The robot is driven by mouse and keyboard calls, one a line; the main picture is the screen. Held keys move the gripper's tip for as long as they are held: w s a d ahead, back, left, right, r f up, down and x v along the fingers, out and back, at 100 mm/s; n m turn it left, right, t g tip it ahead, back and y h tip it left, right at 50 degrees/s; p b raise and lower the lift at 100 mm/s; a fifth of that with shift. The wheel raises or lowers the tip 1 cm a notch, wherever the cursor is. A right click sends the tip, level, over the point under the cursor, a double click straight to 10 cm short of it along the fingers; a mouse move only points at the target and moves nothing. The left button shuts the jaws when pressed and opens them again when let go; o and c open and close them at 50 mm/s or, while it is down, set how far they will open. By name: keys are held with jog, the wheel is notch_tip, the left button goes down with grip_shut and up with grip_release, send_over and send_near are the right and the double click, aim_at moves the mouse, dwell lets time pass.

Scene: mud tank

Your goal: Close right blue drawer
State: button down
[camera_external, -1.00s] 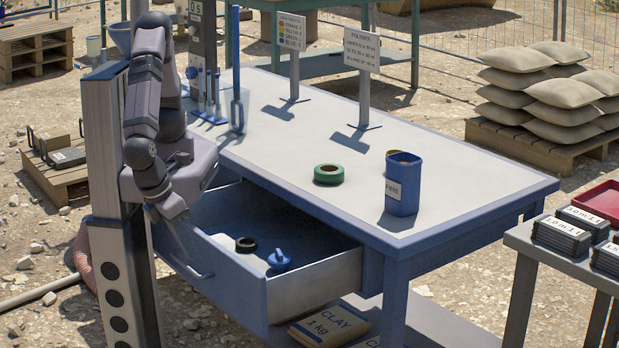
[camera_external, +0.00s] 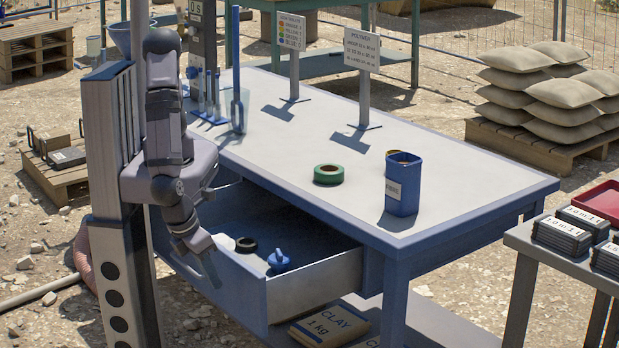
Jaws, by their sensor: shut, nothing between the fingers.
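The blue drawer (camera_external: 235,284) under the white-topped table (camera_external: 300,188) is pulled well out toward the front. A black ring (camera_external: 246,244) and a small blue object (camera_external: 279,261) lie in it. My gripper (camera_external: 213,277) is shut and empty, pointing down at the drawer's front, near its handle. I cannot tell whether the fingers touch the front panel. The drawer's left end is partly hidden behind my arm.
A green tape roll (camera_external: 328,174) and a blue cup (camera_external: 402,183) stand on the tabletop. Clay bags (camera_external: 330,325) lie on the lower shelf. A side table with black boxes (camera_external: 562,232) stands at the right. The ground before the drawer is clear.

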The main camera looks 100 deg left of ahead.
jog(key=shift+w+a, duration=0.7)
jog(key=shift+a, duration=0.05)
jog(key=w+a+p, duration=0.1)
jog(key=w+a, duration=1.9)
jog(key=shift+r, duration=0.15)
jog(key=shift+w+a, duration=0.15)
jog(key=shift+w, duration=0.05)
